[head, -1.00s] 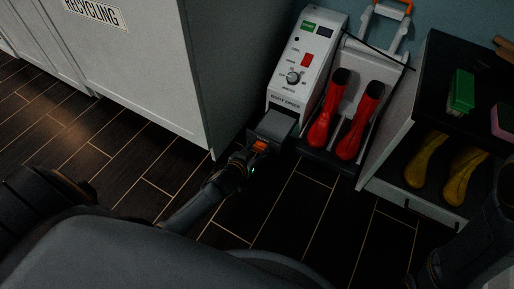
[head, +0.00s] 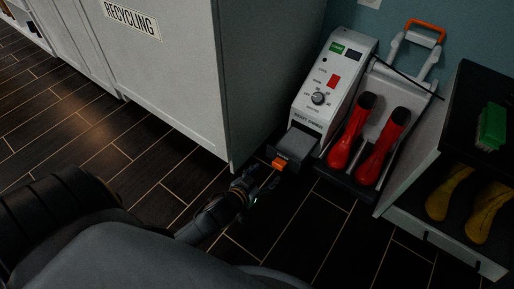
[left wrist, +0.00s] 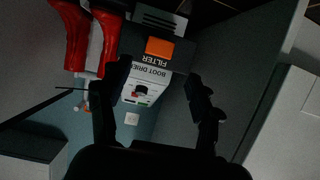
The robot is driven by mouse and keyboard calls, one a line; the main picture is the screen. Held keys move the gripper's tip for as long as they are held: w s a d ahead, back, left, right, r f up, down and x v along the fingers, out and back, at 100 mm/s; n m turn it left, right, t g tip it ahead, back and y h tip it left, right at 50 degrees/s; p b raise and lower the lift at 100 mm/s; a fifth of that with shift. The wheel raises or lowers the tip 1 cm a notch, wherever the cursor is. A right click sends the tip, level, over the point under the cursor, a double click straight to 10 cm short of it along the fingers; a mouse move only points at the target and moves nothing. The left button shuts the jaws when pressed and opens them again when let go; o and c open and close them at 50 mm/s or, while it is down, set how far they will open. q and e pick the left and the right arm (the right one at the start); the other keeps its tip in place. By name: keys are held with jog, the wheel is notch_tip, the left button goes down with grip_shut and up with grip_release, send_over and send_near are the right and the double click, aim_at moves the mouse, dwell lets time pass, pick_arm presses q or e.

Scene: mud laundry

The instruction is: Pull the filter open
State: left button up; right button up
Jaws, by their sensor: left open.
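The filter (head: 297,145) is a dark grey drawer sticking out from the lower front of the white boot dryer (head: 318,95). Its orange tab (head: 279,163) is at the front end. My left gripper (head: 265,182) is open and empty, just in front of the tab and apart from it. In the left wrist view the filter (left wrist: 157,62) appears upside down, with its label and orange tab (left wrist: 159,47) beyond and between the open fingers of my left gripper (left wrist: 155,88). My right gripper is out of view.
Red boots (head: 368,140) stand on the dryer's rack, right of the filter. A white recycling cabinet (head: 180,75) stands close on the left. A shelf (head: 440,240) with yellow boots (head: 462,205) is at the right. Dark floor in front is clear.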

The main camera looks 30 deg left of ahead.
pick_arm(q)
jog(key=shift+v, duration=1.9)
